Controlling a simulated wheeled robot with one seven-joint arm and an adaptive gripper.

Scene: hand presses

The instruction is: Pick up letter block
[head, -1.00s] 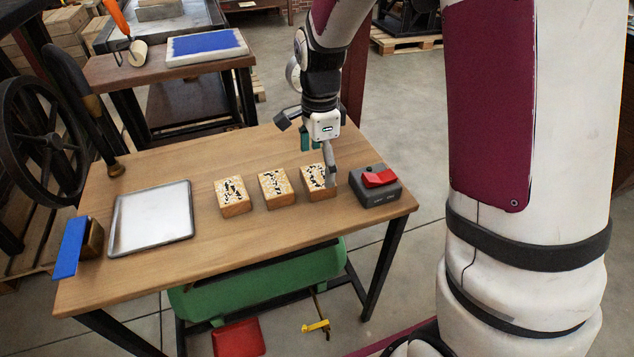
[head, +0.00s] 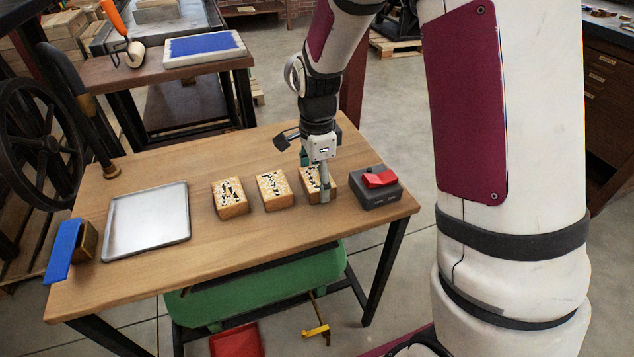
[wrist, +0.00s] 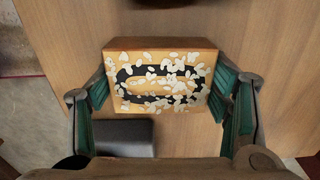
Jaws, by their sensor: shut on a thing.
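Three wooden letter blocks with speckled tops stand in a row on the table: the left block (head: 230,199), the middle block (head: 275,190) and the right block (head: 311,181). My gripper (head: 318,185) is down at the right block and partly covers it in the head view. In the wrist view this block (wrist: 158,84) sits between the green-padded fingers of my gripper (wrist: 165,100), which are shut on its two sides. Its top shows a dark rounded, ring-like letter scattered with pale flakes. The block appears to rest on the table still.
A dark grey box with a red top (head: 379,184) stands close to the right of the held block. A metal tray (head: 147,222) and a blue-topped block (head: 64,249) lie at the left of the wooden table (head: 235,258). The table's front middle is clear.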

